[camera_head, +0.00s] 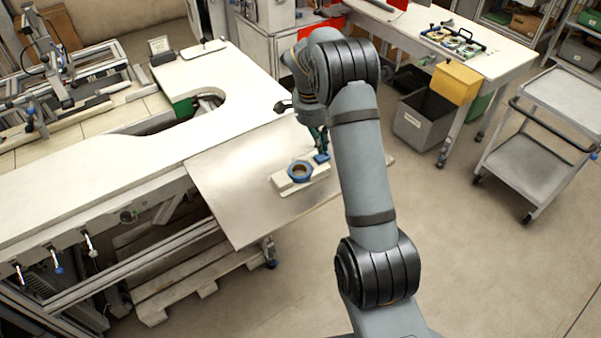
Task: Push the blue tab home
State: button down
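A pale block-like fixture (284,184) lies on the metal sheet at the near right corner of the white bench. A blue ring (300,171) with a brown centre sits on it. A small blue piece (321,158), which looks like the blue tab, is at the fixture's far right end, beside the ring. My gripper (322,150) points down right at this blue piece, partly hidden behind my own arm. Whether it touches the tab, and whether its fingers are open or shut, is too small and covered to tell.
The metal sheet (235,195) is bare left of the fixture and overhangs the bench (90,190). A tape-machine-like rig (60,90) stands at the left.

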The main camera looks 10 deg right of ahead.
jog(key=shift+f+b, duration=1.05)
jog(key=shift+b, duration=0.3)
dwell(1.8)
notch_tip(320, 180, up, 7)
jog(key=p, duration=0.5)
jog(key=shift+r, duration=0.1)
dwell(0.3)
notch_tip(320, 180, down, 8)
jog(key=b, duration=0.5)
jog(key=shift+r, duration=0.45)
jog(key=shift+a+r, duration=0.1)
